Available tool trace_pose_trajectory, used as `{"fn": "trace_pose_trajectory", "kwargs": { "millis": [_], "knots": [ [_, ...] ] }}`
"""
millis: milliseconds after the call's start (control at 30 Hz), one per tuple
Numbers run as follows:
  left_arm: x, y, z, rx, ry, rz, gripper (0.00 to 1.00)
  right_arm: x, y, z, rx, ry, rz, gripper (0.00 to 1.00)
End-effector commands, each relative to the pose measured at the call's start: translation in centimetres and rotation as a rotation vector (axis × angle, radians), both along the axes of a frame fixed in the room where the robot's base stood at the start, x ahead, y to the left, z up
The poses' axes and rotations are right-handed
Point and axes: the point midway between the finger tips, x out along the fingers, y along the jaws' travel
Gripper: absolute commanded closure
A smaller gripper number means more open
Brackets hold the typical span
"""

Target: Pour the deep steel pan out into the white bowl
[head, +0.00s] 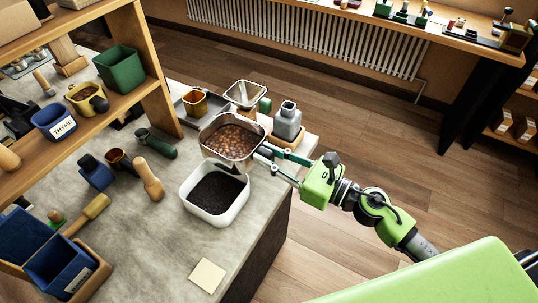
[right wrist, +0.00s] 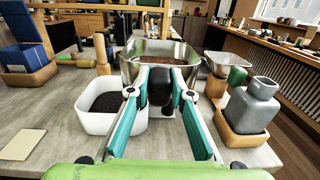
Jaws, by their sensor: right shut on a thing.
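The deep steel pan (head: 229,160) holds brown bean-like pieces and is up over the far edge of the white bowl (head: 207,216) in the head view. My right gripper (head: 266,156) is shut on the pan's dark handle, from the right. In the right wrist view the pan (right wrist: 133,70) is ahead of the fingers (right wrist: 160,88), looking roughly level. The white bowl (right wrist: 105,124) stands on the counter to the left there, with dark grainy stuff inside. My left gripper is out of view.
A grey bottle (head: 287,122) in a wooden tray and a steel hopper (head: 244,93) stand close behind and right of the pan. A wooden-handled tool (head: 149,178) lies left of the bowl. A pale card (head: 207,275) lies on the clear front counter.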

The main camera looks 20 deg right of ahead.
Motion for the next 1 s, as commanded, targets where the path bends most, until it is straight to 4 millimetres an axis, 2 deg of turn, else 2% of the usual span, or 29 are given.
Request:
{"fn": "trace_pose_trajectory", "kwargs": {
  "millis": [100,267,600,700,1000],
  "knots": [
    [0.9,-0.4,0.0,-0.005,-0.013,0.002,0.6,0.0,0.0,0.0,0.001,-0.001,-0.001,1.0],
    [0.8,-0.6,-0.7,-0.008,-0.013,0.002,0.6,-0.1,0.0,-0.6,-0.001,-0.001,-0.002,1.0],
    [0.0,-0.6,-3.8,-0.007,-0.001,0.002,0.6,-0.1,0.0,-3.4,-0.01,-0.01,-0.002,1.0],
    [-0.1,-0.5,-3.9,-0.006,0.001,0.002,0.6,-0.1,0.0,-1.9,-0.14,-0.131,-0.001,1.0],
    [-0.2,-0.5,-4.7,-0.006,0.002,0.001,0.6,-0.8,0.8,0.4,-0.568,-0.52,0.0,1.0]
  ]
}}
